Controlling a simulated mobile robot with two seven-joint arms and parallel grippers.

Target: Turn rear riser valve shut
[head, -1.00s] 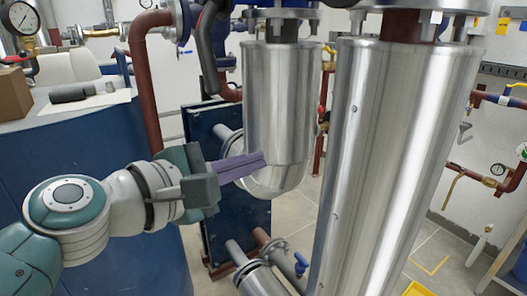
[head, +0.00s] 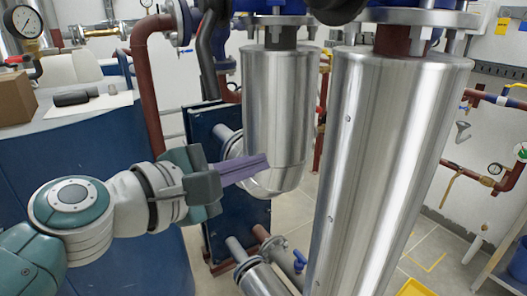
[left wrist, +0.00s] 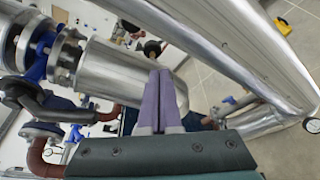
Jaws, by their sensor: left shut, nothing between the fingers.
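The rear riser (head: 277,105) is a silver clad pipe behind the larger front riser (head: 385,160). A blue valve body (head: 270,6) shows at the top edge above it, mostly cut off. A black lever (head: 209,55) hangs to its left; in the left wrist view a black lever (left wrist: 38,103) shows beside blue valve parts (left wrist: 42,55). My left gripper (head: 266,161) has purple fingers, shut and empty, in front of the rear riser's lower end, well below the valve. The fingers also show in the left wrist view (left wrist: 160,75). Whether they touch the cladding I cannot tell. My right gripper is out of view.
A red-brown pipe (head: 143,85) rises left of the rear riser. A dark blue plate (head: 240,220) stands behind the left gripper. A pressure gauge (head: 23,22) and a cardboard box (head: 14,97) are at the upper left. The front riser fills the right of centre.

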